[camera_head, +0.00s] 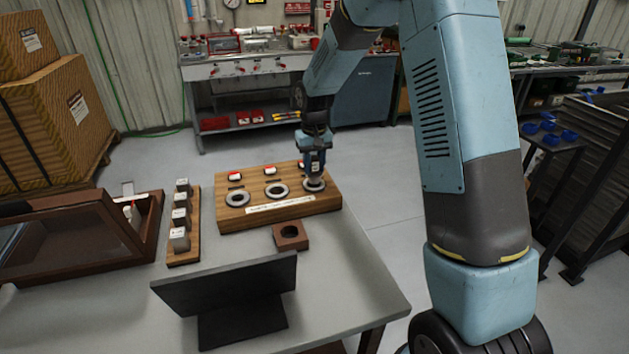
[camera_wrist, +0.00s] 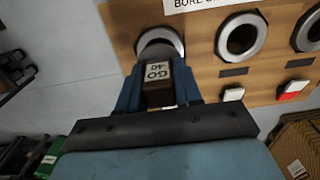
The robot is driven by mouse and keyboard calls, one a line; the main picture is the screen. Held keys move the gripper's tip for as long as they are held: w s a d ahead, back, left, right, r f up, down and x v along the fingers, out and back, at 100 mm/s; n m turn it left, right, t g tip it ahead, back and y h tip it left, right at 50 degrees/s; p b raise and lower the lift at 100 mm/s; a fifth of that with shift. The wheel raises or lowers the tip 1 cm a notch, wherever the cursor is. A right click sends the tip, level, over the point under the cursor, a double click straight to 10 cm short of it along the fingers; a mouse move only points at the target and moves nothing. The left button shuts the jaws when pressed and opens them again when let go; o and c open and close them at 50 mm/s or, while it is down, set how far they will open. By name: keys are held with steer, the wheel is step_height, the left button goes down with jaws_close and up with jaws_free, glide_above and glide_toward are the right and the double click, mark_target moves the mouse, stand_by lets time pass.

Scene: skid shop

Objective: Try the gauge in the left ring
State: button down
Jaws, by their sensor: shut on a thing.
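A wooden board (camera_head: 232,214) on the bench carries three steel rings in a row: a left ring (camera_head: 229,198), a middle ring (camera_head: 268,191) and a right ring (camera_head: 322,186), as the head view shows them. My gripper (camera_head: 314,168) is over the right one. In the wrist view, my gripper (camera_wrist: 158,92) is shut on a gauge (camera_wrist: 158,72) marked "GO 40", against that same ring (camera_wrist: 172,36), which lies leftmost there. The gauge's lower end is hidden, so I cannot tell whether it is inside the bore.
A wooden rack (camera_head: 182,256) with several grey-topped blocks stands left of the board. A brown block with a round hole (camera_head: 291,236) sits in front. A black stand (camera_head: 225,283) is nearer, and an open-lidded case (camera_head: 70,240) is at left. Bench room is free at front right.

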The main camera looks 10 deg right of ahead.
steer(key=shift+r, duration=2.8)
